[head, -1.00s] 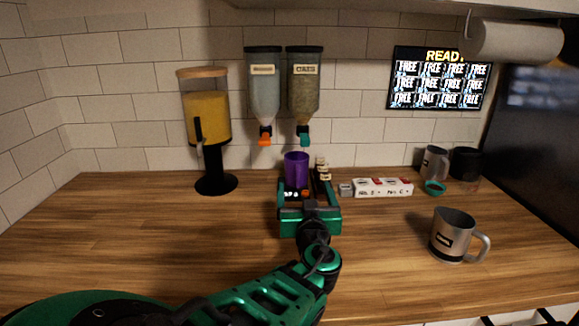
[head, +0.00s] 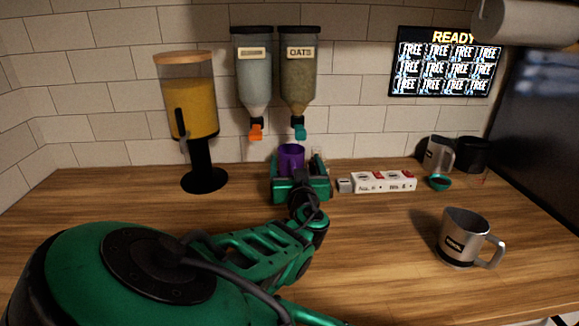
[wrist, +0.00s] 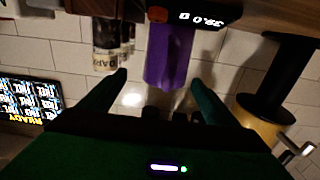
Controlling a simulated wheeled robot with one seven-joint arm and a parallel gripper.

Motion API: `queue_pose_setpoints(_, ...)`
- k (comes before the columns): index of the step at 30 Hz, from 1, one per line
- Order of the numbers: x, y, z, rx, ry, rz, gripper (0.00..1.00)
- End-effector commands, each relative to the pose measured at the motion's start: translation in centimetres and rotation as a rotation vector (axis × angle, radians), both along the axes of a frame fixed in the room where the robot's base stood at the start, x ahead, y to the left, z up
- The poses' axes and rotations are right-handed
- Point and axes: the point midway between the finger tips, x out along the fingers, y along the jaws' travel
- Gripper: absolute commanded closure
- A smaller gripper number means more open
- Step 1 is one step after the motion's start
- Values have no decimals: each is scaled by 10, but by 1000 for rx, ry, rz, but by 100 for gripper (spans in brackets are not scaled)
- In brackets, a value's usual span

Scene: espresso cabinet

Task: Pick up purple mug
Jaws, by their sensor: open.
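The purple mug (head: 291,155) stands at the back of the counter, below the two wall dispensers; its lower part is hidden behind my gripper in the head view. It also shows in the wrist view (wrist: 170,55), where the picture is upside down. There it is between the lines of my two green fingers, near the tips. My gripper (wrist: 160,80) is open in front of the mug. I see no finger closed on it, and cannot tell whether the tips reach around its sides.
A dark scale (wrist: 205,14) with lit digits is at the mug's base. Small labelled bottles (wrist: 108,45) stand close beside it. A yellow-filled dispenser (head: 190,110) stands left. White-and-red boxes (head: 383,182) lie right, with a steel mug (head: 463,238) nearer.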

Motion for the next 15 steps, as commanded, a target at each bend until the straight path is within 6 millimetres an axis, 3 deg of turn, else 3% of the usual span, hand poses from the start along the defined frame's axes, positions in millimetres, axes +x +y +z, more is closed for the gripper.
queue_pose_setpoints(5, 11, 2, 0, -2, -1, 1, 17)
queue_pose_setpoints(15, 52, 9, 0, -1, -2, 1, 17)
